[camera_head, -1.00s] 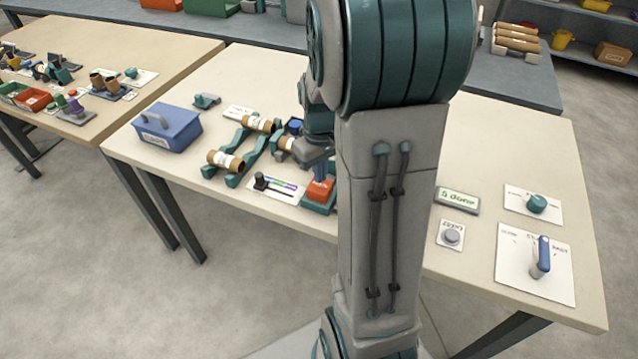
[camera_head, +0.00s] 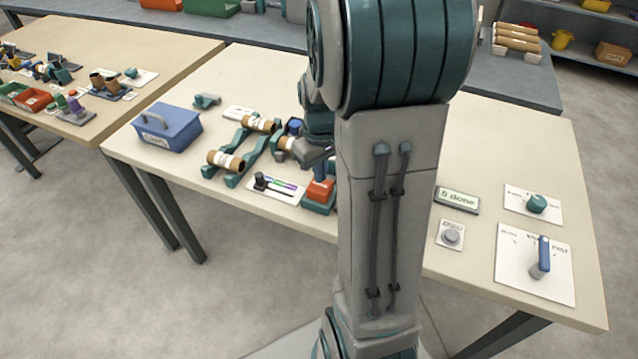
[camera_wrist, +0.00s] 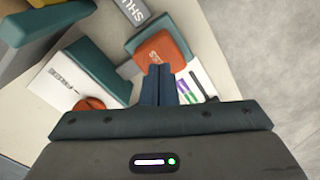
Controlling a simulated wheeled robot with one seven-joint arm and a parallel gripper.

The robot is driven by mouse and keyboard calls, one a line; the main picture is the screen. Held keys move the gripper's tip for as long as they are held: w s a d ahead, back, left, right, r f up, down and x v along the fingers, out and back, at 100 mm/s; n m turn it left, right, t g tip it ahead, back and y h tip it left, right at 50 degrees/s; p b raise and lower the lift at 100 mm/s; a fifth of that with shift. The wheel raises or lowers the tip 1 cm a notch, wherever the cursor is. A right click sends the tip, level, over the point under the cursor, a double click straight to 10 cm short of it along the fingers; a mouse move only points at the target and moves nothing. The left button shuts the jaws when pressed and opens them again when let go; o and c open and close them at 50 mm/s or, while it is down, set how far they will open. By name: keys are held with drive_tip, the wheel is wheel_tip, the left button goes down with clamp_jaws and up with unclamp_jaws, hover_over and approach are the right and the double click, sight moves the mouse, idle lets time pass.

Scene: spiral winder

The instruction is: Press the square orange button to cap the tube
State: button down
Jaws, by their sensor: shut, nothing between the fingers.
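The square orange button (camera_head: 321,189) sits on a teal base near the front edge of the table. It also shows in the wrist view (camera_wrist: 173,51), with lettering on its top. My gripper (camera_head: 319,175) is shut and empty, pointing down over the button. In the wrist view the fingertips (camera_wrist: 157,70) overlap the button's near edge; I cannot tell whether they touch it. Cardboard tubes with white labels lie to the left, one at the front of the teal rails (camera_head: 225,160) and another partly behind my arm (camera_head: 287,143). My arm hides the area right of the button.
A card with a black slider and coloured stripes (camera_head: 275,188) lies just left of the button. A blue box with a handle (camera_head: 167,128) stands at the table's left. Right of my arm are a small display (camera_head: 457,199), a grey round button (camera_head: 451,236), a teal knob (camera_head: 536,203) and a blue-handled lever (camera_head: 542,255).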

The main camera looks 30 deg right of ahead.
drive_tip(key=shift+f, duration=0.15)
drive_tip(key=shift+f+b, duration=1.55)
drive_tip(key=shift+f, duration=0.25)
drive_tip(key=shift+r, duration=0.15)
drive_tip(key=shift+r+p, duration=3.2)
drive_tip(key=shift+r, duration=0.8)
